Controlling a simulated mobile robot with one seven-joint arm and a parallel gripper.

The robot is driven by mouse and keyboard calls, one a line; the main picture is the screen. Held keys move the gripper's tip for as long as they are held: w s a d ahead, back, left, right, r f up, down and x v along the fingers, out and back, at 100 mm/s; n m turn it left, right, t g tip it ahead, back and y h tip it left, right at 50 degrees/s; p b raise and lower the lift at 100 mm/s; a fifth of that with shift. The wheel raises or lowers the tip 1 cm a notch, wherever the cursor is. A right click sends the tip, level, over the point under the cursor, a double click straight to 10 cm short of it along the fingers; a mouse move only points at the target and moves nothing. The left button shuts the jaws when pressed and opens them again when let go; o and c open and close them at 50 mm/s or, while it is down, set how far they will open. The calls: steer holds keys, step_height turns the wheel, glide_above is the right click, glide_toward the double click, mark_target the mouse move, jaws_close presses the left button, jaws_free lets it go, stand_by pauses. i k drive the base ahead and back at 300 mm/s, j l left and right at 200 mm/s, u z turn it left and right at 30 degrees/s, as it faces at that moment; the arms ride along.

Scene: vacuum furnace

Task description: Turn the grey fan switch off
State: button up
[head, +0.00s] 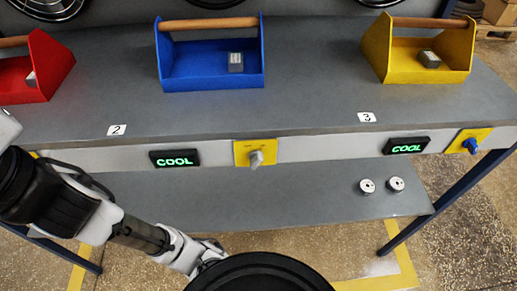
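The grey fan switch (256,158) is a small grey knob on a yellow plate (241,148), set in the front edge of the grey bench. It sits just right of a black display (174,158) reading "COOL" in green. The marks on the plate are too small to read, so I cannot tell the knob's setting. My arm reaches from the left edge down to the bottom middle, below and left of the switch and apart from it. Its end runs behind a black round shape at the bottom, and my gripper's fingers do not show.
A blue knob (470,146) and a second "COOL" display (405,146) are further right on the edge. Red (53,62), blue (211,84) and yellow (463,52) toolboxes stand on the bench. Two small round pieces (367,186) (396,184) lie on the lower shelf (300,205).

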mark_target(256, 157)
steer(key=k+l+z, duration=0.1)
steer(key=l, duration=0.35)
steer(key=k+l+z, duration=0.1)
steer(key=l, duration=0.3)
steer(key=k+l+z, duration=0.1)
steer(key=l, duration=0.4)
